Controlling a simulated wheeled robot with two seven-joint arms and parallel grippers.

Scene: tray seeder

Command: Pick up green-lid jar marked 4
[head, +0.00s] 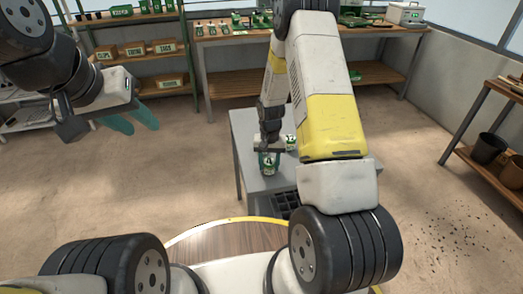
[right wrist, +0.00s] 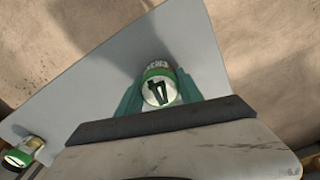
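The green-lid jar marked 4 (right wrist: 160,90) stands between the two teal fingers of my right gripper (right wrist: 160,84) in the right wrist view. The fingers lie close against both sides of it, with no clear gap. In the head view this jar (head: 268,165) is upright at the grey table (head: 247,127), under my right gripper (head: 269,151), whose fingertips are hard to make out there. My left gripper (head: 130,120) is open and empty above the floor at the left.
Another green-lid jar (right wrist: 20,156) is at the lower left in the right wrist view; its mark is unclear. A dark seed tray (head: 286,203) lies on the table's near part. Shelves with labelled boxes (head: 135,50) stand behind, and a pot rack (head: 488,148) is at the right.

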